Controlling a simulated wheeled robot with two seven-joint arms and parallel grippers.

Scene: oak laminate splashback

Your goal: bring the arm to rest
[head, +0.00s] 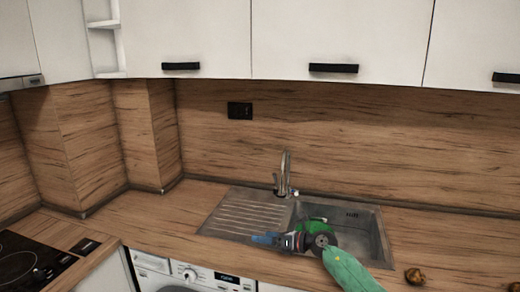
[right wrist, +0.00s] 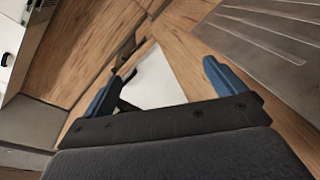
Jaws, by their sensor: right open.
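My right gripper (head: 270,239) reaches in from the lower right on my green arm and points left over the front of the sink. Its blue fingertips are near the lower edge of the drainboard. In the right wrist view the right gripper (right wrist: 160,82) is open, with its two blue fingers wide apart and nothing held between them. My left gripper and left arm are not in view.
A steel sink (head: 372,238) with a ribbed drainboard (head: 243,215) and a tap (head: 284,175) is set in the wooden counter (head: 145,215). A black hob (head: 25,262) is at the left. Brown lumps (head: 414,277) lie at the right. White cupboards (head: 190,35) hang above.

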